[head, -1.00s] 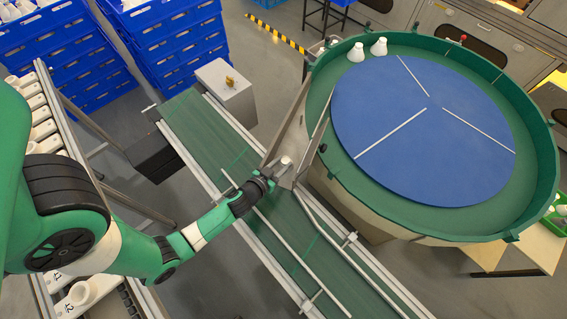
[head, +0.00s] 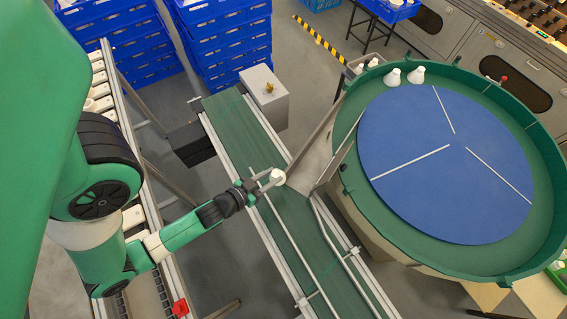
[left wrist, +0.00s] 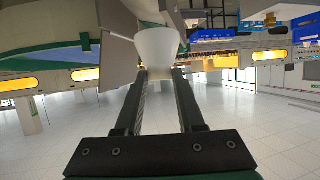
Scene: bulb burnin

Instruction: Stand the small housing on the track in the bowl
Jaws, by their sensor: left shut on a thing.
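The small white housing (head: 277,176) is held in the fingertips of my left gripper (head: 267,180), above the conveyor, just left of the metal chute plates at the bowl. In the left wrist view the housing (left wrist: 157,46) fills the space at the fingertips (left wrist: 158,72), its wide part toward the camera's top. The large round bowl (head: 549,165) has a green wall and a blue disc (head: 415,185). A green ring track (head: 395,235) runs around the disc. Two white housings (head: 393,77) (head: 417,75) stand on it at the far left side. My right gripper is out of view.
A green conveyor (head: 236,125) with metal rails passes left of the bowl. Chute plates (head: 318,157) stand between gripper and bowl. A grey box (head: 264,98) is at the conveyor's far end. Blue crates (head: 225,45) are stacked behind. The near track is clear.

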